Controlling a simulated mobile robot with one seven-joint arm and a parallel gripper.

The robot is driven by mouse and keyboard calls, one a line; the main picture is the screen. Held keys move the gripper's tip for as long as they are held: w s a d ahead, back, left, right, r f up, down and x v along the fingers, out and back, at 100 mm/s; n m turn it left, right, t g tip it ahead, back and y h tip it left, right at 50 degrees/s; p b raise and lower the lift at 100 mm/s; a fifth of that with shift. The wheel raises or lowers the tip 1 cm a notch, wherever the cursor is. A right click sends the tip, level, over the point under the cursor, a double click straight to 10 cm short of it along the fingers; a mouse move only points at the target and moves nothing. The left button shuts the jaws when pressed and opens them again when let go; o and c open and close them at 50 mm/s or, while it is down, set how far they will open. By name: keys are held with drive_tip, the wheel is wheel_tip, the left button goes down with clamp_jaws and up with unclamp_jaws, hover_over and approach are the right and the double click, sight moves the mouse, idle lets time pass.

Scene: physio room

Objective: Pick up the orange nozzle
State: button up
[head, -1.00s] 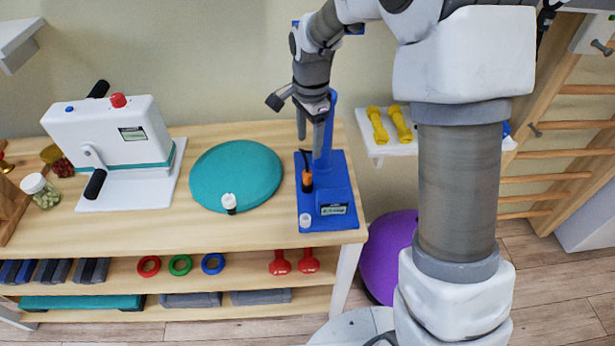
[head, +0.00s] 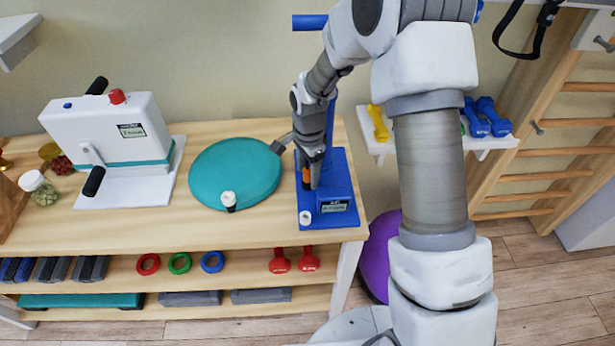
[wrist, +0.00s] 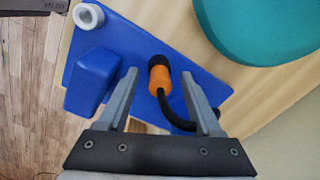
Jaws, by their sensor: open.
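The orange nozzle (wrist: 159,79) has a black tip and a black hose curving away from it. It is over the blue base plate (wrist: 133,50) in the wrist view. In the head view a small part of the nozzle (head: 307,174) shows beside my fingers. My gripper (wrist: 166,84) is open and empty. In the wrist view the nozzle appears between and slightly beyond the two fingertips. I cannot tell how far below them it is. In the head view my gripper (head: 310,182) points down over the blue stand.
A white ring (wrist: 88,16) and a raised blue block (wrist: 92,80) are on the plate. A teal disc (head: 235,172) with a small white-capped item (head: 228,200) lies to the left. A white machine (head: 110,130) stands further left. The table front is clear.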

clamp_jaws()
drive_tip(key=shift+r, duration=0.1)
idle(0.3)
